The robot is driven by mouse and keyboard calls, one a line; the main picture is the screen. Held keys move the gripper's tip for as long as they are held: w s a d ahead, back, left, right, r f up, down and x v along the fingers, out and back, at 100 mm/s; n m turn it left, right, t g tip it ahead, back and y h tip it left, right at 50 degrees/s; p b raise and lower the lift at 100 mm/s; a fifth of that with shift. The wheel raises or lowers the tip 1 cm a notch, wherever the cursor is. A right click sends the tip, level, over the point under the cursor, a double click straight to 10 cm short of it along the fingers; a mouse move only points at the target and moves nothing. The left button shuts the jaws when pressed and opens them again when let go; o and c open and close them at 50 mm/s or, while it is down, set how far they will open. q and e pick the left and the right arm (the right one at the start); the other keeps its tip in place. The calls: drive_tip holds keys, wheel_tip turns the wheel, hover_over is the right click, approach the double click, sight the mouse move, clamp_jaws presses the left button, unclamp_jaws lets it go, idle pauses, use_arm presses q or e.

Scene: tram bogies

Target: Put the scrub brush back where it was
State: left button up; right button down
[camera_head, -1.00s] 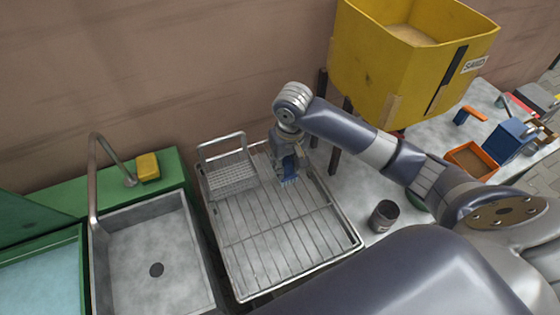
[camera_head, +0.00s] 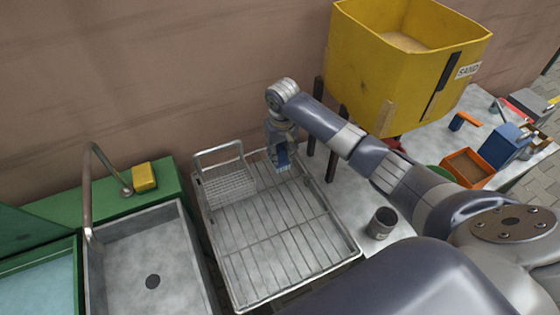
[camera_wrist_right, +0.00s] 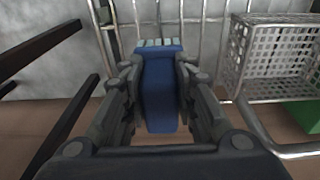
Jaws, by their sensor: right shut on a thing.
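The scrub brush has a blue body and pale bristles; it shows between my right gripper's fingers in the right wrist view (camera_wrist_right: 160,92) and as a small blue patch in the head view (camera_head: 283,155). My right gripper (camera_head: 281,160) is shut on it, above the back right part of the wire drying rack (camera_head: 270,235). The bristle end points toward the rack wires. Whether the brush touches the rack I cannot tell. My left gripper is not in view.
A wire basket (camera_head: 228,182) stands at the rack's back left. A sink (camera_head: 150,255) and a yellow sponge (camera_head: 144,177) are to the left. A dark cup (camera_head: 382,223) stands right of the rack. A yellow sand bin (camera_head: 400,75) on dark legs rises behind my right arm.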

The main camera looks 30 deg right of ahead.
sight(280, 162)
drive_tip(key=shift+f, duration=1.85)
drive_tip(key=shift+f, duration=0.15)
drive_tip(key=c, duration=1.3)
unclamp_jaws()
drive_tip(key=r, duration=0.4)
drive_tip(key=s+r, duration=0.1)
drive_tip(key=r, duration=0.7)
drive_tip(key=shift+s+a+r, duration=0.15)
drive_tip(key=shift+a, duration=0.05)
